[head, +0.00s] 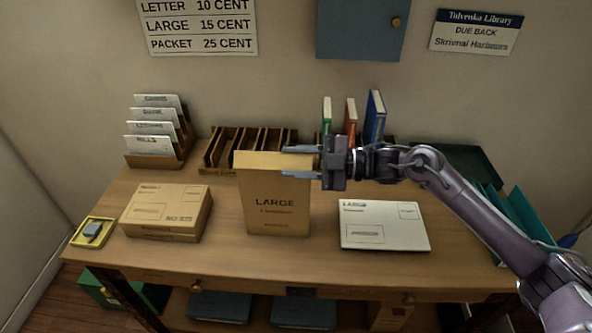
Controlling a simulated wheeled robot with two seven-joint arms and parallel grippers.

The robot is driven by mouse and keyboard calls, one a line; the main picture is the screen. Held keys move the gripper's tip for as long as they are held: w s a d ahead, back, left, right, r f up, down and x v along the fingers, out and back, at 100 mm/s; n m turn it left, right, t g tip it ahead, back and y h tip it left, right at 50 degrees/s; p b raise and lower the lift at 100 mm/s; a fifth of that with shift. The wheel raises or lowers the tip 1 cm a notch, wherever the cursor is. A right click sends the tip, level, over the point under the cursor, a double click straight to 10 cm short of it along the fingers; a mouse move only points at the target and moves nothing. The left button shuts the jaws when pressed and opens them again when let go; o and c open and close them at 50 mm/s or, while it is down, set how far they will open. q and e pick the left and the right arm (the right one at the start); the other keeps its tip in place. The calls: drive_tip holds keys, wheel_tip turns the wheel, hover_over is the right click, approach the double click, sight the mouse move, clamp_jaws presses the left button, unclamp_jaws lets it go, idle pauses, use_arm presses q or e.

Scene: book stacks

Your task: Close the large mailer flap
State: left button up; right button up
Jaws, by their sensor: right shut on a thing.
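The large mailer (276,205) is a tan, upright packet marked LARGE, standing on the desk near its middle. Its flap (262,162) is the lighter band along the top; I cannot tell its exact angle. My right gripper (291,162) reaches in from the right at the flap's right end. One finger lies at the flap's upper edge and the other lower, in front, so it is shut on the flap. The fingers hide part of the flap's right end. My left gripper is not in view.
A brown parcel (165,210) and a yellow tray (92,232) lie left on the desk (325,262). A white mailer (384,225) lies right. Behind stand a card rack (156,159), wooden slots (226,150) and several books (374,117). The desk's front strip is clear.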

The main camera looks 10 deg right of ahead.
drive_tip(key=f+n+b, duration=0.1)
drive_tip(key=n+b, duration=0.1)
drive_tip(key=b, duration=0.1)
drive_tip(key=shift+s+f, duration=0.15)
drive_tip(key=shift+f, duration=0.05)
drive_tip(key=shift+n+b, duration=0.5)
drive_tip(key=shift+b, duration=0.2)
drive_tip(key=o, duration=0.9)
drive_tip(key=shift+s+d, duration=0.1)
drive_tip(key=shift+d, duration=0.15)
drive_tip(key=b+v, duration=0.2)
drive_tip(key=v, duration=0.5)
